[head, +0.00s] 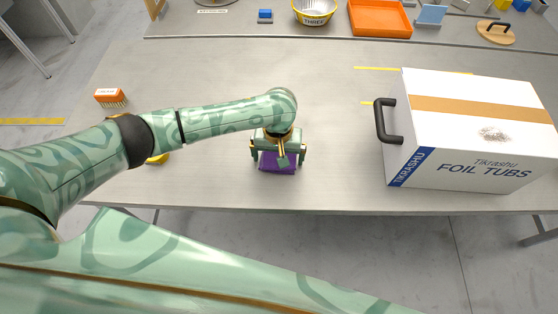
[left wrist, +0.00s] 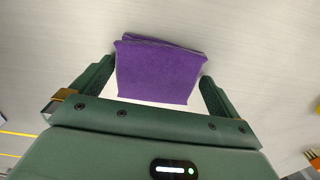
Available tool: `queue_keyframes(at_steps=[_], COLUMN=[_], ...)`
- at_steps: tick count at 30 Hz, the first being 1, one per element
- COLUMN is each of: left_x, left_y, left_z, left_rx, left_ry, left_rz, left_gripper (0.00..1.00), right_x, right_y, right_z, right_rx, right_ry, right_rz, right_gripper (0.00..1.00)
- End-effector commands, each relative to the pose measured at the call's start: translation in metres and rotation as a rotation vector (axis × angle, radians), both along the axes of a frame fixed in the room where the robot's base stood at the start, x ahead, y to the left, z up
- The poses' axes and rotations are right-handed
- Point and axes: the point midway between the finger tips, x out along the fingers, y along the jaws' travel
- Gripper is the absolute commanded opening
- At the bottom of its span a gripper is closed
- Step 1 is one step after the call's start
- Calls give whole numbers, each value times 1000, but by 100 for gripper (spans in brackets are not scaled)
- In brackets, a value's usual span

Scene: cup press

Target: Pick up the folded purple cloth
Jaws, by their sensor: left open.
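The folded purple cloth (head: 279,167) lies on the grey table (head: 220,190) near its front edge. My left gripper (head: 279,158) is over the cloth, pointing down, with a finger on each side. In the left wrist view the cloth (left wrist: 158,70) sits between the two open fingers of my left gripper (left wrist: 157,88). A narrow gap shows between the cloth and each finger. Part of the cloth is hidden behind the gripper in the head view. My right gripper is in neither view.
A large white box (head: 470,130) with a black handle stands to the right. An orange brush (head: 109,96) lies at the left. A yellow thing (head: 157,159) is partly behind my arm. An orange tray (head: 380,18) and a yellow-white bowl (head: 314,10) are at the back. The table's middle is clear.

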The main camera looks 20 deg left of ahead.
Motion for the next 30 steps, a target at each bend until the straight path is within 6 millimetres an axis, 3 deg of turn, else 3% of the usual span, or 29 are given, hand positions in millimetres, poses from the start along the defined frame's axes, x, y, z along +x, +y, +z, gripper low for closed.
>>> queue_keyframes(at_steps=[6, 10, 22, 28, 30], left_x=[0, 0, 1, 1, 13], left_y=[0, 0, 0, 0, -5], left_z=[-2, -2, 4, 36, 48], left_rx=[-1, -1, -1, -2, -3], left_ry=[-1, -1, -2, -5, -5], left_rz=[0, 0, 0, 0, 1], left_gripper=[100, 68, 68, 68, 68], right_x=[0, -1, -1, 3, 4], right_y=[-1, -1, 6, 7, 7], right_z=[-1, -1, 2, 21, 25], right_rx=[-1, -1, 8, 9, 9], right_ry=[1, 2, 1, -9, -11], right_rz=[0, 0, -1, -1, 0], right_gripper=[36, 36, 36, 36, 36])
